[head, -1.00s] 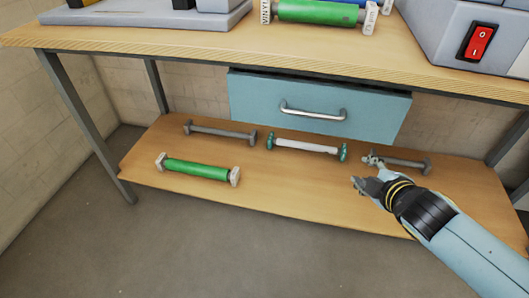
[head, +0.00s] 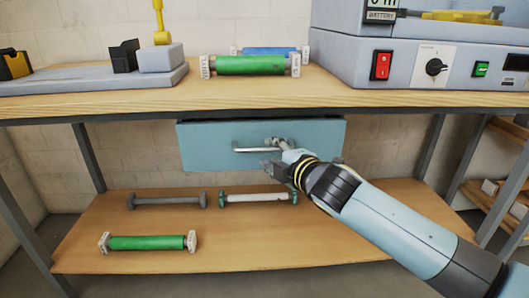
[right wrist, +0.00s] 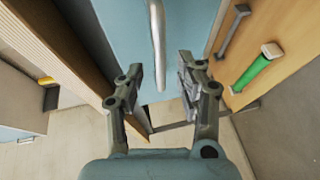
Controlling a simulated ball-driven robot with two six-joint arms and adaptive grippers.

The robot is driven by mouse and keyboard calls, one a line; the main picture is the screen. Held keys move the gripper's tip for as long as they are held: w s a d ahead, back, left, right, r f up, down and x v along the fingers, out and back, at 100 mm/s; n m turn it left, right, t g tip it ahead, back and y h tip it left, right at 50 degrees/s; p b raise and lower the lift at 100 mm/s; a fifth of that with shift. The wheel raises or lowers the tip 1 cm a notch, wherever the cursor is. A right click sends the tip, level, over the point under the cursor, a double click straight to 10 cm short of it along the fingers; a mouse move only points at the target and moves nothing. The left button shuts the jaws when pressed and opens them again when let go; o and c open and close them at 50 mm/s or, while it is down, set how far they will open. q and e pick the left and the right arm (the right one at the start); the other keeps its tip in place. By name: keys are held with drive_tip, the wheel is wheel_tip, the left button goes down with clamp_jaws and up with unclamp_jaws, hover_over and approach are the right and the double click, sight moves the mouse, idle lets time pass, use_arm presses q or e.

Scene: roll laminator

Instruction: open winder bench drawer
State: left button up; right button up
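The winder bench drawer (head: 215,153) is a light blue box front under the wooden bench top, with a silver bar handle (head: 246,150). It looks closed or nearly so; a dark strip shows along its top edge. My right gripper (head: 270,152) is at the right part of the handle, fingers spread. In the right wrist view, the handle (right wrist: 158,35) runs between the two parted fingers of the right gripper (right wrist: 160,72), and neither finger clearly touches it. The drawer front (right wrist: 120,30) lies behind it. My left gripper is not in view.
The bench top (head: 110,102) overhangs the drawer. The lower shelf (head: 230,240) holds a green roll (head: 147,243), a white roll (head: 258,197) and a grey bar (head: 165,201). A grey machine (head: 340,50) stands at the bench's right. Bench legs flank the drawer.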

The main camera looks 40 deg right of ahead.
sight(266, 150)
drive_tip(key=x, duration=0.4)
clamp_jaws()
idle(0.5)
